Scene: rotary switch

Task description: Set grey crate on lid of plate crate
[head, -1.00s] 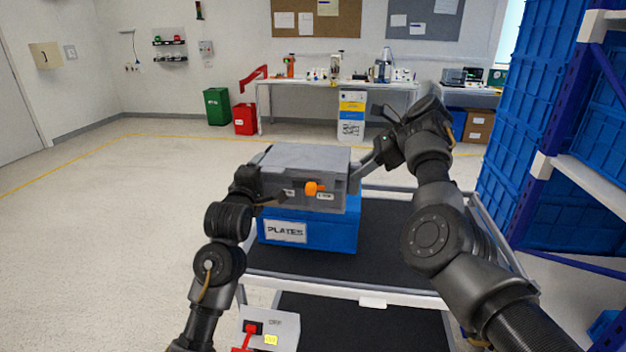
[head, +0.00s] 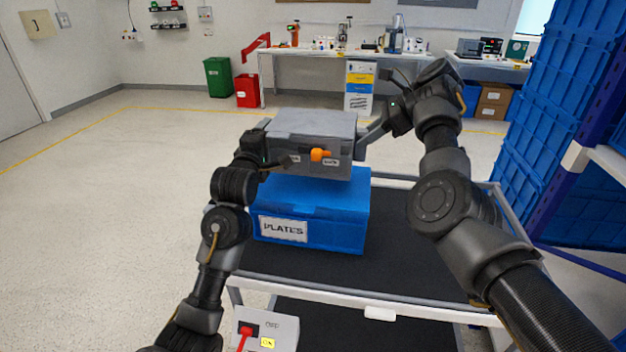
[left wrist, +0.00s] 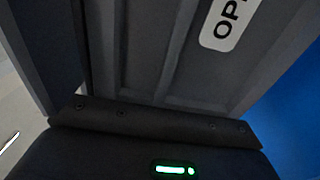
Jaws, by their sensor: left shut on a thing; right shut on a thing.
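The grey crate (head: 312,128) is level, with an orange rotary knob (head: 320,155) on its front. It is over the rear part of the lid (head: 315,192) of the blue plate crate (head: 330,233), which has a PLATES label. It looks raised above the lid, but the gap is hard to judge. My left gripper (head: 272,163) is shut on the grey crate's left side. My right gripper (head: 368,138) is shut on its right side. The left wrist view shows the grey crate's ribbed wall (left wrist: 150,50) close up, with part of a white label.
The plate crate stands on a cart's black top (head: 400,265) with a grey rim; the top is clear in front and to the right. A switch box (head: 275,325) with a red lever is at the cart's near edge. A blue crate stack (head: 555,110) is at the right.

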